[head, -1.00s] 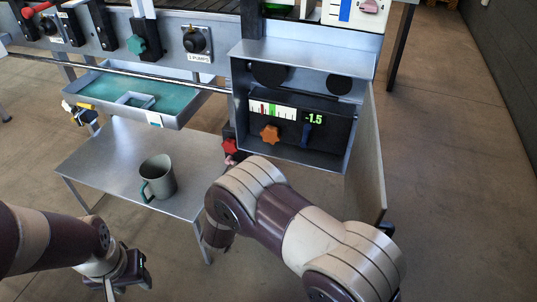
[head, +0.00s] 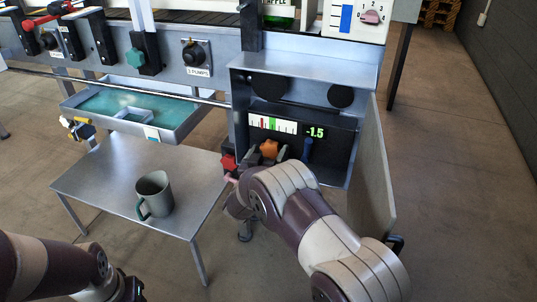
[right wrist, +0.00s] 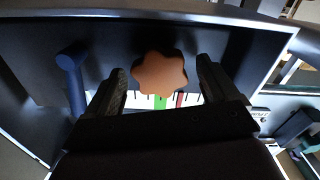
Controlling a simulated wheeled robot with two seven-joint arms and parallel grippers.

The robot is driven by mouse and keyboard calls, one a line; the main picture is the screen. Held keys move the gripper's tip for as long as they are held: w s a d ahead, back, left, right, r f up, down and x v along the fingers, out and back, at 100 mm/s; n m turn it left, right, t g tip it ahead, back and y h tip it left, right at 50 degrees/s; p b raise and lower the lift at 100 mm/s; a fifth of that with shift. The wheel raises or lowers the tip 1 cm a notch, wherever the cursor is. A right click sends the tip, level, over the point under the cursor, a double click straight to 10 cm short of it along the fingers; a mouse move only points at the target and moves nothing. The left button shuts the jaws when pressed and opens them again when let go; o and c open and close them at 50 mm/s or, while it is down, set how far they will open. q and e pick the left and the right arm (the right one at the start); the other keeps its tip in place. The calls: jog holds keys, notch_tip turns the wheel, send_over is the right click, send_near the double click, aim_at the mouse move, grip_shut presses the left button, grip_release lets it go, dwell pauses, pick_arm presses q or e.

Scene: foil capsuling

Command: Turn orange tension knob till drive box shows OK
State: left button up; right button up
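The orange star-shaped tension knob (head: 269,148) sits on the dark panel inside the open drive box (head: 300,60). The box's display (head: 315,132) reads -1.5 in green, and a white scale (head: 272,124) with red and green marks is beside it. My right gripper (head: 268,157) is at the knob. In the right wrist view the knob (right wrist: 160,73) lies between the two spread fingers (right wrist: 160,66), with a gap on each side. My left gripper (head: 125,290) is at the bottom left edge, mostly cut off, and its fingers cannot be made out.
A blue lever (head: 307,149) is right of the knob and also shows in the wrist view (right wrist: 73,78). A red knob (head: 228,163) is at the box's lower left. The box door (head: 372,175) hangs open at right. A mug (head: 154,194) stands on the metal table (head: 95,185).

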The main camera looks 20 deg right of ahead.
jog(key=c, duration=1)
jog(key=shift+r+n+p, duration=0.15)
jog(key=shift+n+p, duration=0.25)
jog(key=shift+p, duration=0.35)
jog(key=n+p, duration=0.4)
jog(key=p, duration=0.1)
jog(key=n+p, duration=0.2)
jog(key=n, duration=0.1)
jog(key=shift+f+n+p, duration=0.2)
jog(key=shift+n+p, duration=0.95)
jog(key=shift+n, duration=0.85)
